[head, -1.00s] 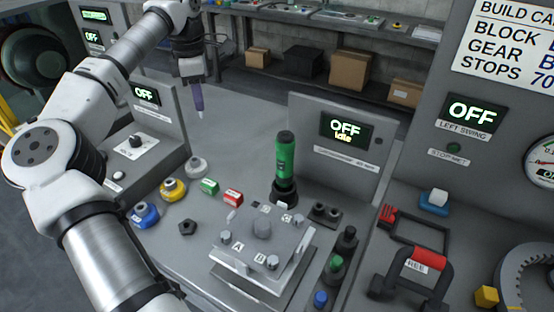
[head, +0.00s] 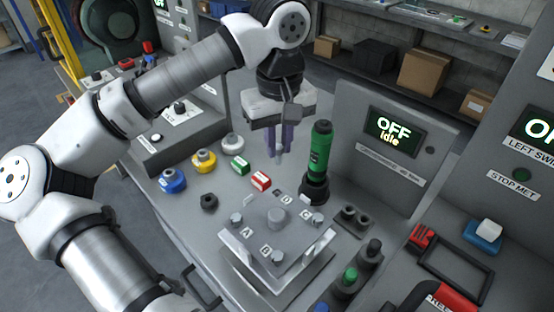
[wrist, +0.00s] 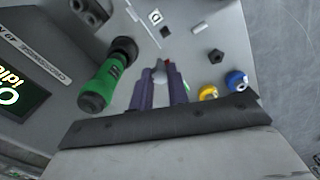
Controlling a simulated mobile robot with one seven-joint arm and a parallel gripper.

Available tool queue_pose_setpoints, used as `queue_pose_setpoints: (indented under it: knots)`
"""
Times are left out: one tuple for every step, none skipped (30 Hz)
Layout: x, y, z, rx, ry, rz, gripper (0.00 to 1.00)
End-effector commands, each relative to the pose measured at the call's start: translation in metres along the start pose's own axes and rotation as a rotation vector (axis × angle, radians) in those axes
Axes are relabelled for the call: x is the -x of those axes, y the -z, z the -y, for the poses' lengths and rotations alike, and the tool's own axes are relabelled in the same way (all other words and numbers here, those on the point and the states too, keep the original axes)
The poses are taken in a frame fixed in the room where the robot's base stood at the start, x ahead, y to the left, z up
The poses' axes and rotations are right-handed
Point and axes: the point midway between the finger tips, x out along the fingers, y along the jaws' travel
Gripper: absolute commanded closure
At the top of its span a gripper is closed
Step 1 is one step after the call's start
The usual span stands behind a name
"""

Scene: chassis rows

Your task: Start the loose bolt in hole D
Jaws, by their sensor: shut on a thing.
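My gripper (head: 281,150), with purple fingers, is shut on a small pale grey piece, likely the loose bolt (wrist: 160,76). The fingers hide most of it. In the head view it hangs point-down above the bench, behind the grey block fixture (head: 237,249) and left of the green driver. The fixture has a raised round middle, grey bolt heads at some corners, such as a front-left bolt (head: 236,218), and small letter labels.
A green driver (head: 319,150) stands upright in a black holder close right of my gripper. A red block (head: 260,181), green block (head: 239,166), coloured spools and a black nut (head: 209,201) lie to the left. A panel reading OFF Idle (head: 393,132) stands behind right.

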Motion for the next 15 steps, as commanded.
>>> queue_pose_setpoints:
  knots:
    - [-0.004,-0.009,0.006,-0.044,0.0,-0.001,1.0]
    - [-0.005,-0.014,0.009,-0.068,0.0,-0.001,1.0]
    - [-0.007,-0.019,0.011,-0.094,0.0,-0.001,1.0]
    - [-0.008,-0.022,0.013,-0.11,0.0,-0.001,1.0]
    - [-0.009,-0.024,0.014,-0.122,0.0,-0.001,1.0]
    - [-0.01,-0.026,0.016,-0.132,0.0,-0.001,1.0]
    - [-0.011,-0.027,0.016,-0.138,0.0,-0.001,1.0]
    - [-0.013,-0.028,0.017,-0.142,0.0,-0.001,1.0]
    - [-0.016,-0.028,0.017,-0.144,0.0,0.0,1.0]
    - [-0.019,-0.028,0.017,-0.144,0.0,0.0,1.0]
    - [-0.022,-0.028,0.017,-0.144,0.001,0.0,1.0]
    - [-0.026,-0.028,0.017,-0.143,0.001,0.001,1.0]
    - [-0.03,-0.028,0.016,-0.143,0.001,0.001,1.0]
    - [-0.034,-0.028,0.016,-0.143,0.001,0.001,1.0]
    - [-0.04,-0.028,0.016,-0.142,0.001,0.001,1.0]
